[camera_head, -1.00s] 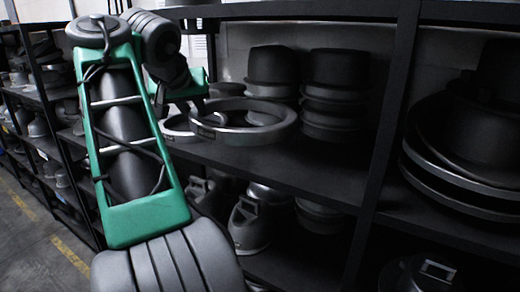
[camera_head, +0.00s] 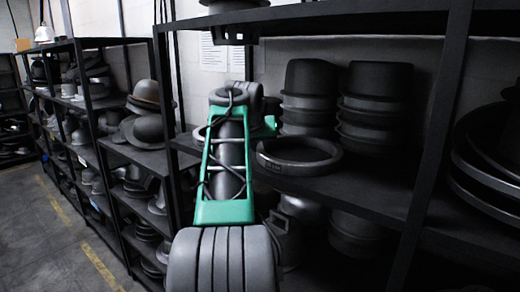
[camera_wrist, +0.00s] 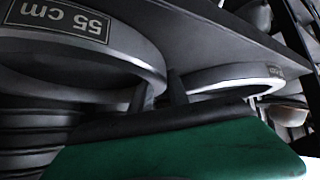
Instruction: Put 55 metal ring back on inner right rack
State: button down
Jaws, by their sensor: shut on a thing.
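The 55 metal ring (camera_wrist: 138,47), a dark grey band with a "55 cm" label, fills the upper left of the wrist view. In the head view it is the round ring (camera_head: 300,168) at the middle shelf, in front of the stacked blocks. My gripper (camera_wrist: 160,92) is shut on the ring's wall, with one dark finger on each side. In the head view my green arm hides the fingers. I cannot tell whether the ring rests on the shelf or hangs just above it. A second labelled ring (camera_wrist: 230,76) lies to its right in the wrist view.
Two stacks of dark hat blocks (camera_head: 376,105) stand behind the ring on the middle shelf (camera_head: 385,190). A black rack post (camera_head: 437,140) stands to the right, with an upper shelf (camera_head: 350,15) overhead. More racks of hats (camera_head: 146,125) line the left; the floor aisle is clear.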

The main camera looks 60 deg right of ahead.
jog(key=c, duration=1.3)
grip_release()
jog(key=p+v, duration=0.2)
jog(key=v, duration=0.9)
jog(key=w+a+f+n+t+y, duration=0.1)
jog(key=w+a+f+n+y, duration=0.15)
jog(key=w+a+f, duration=0.45)
jog(key=w+a+f+n+t+y, duration=0.1)
jog(key=w+a+f+n, duration=0.25)
jog(key=a, duration=0.75)
jog(key=s+a+f+n+y, duration=0.1)
jog(key=s+a+f+n, duration=0.1)
jog(key=a+f, duration=0.6)
jog(key=s+a+f+n+y, duration=0.2)
jog(key=a+f, duration=0.6)
jog(key=a, duration=0.3)
jog(key=s+a+f+n+g+y, duration=0.1)
jog(key=s+a+f+n+y, duration=0.1)
jog(key=a+f, duration=0.6)
jog(key=shift+s+a+f+n+y, duration=0.15)
jog(key=shift+a+n+y, duration=0.2)
jog(key=shift+a, duration=0.75)
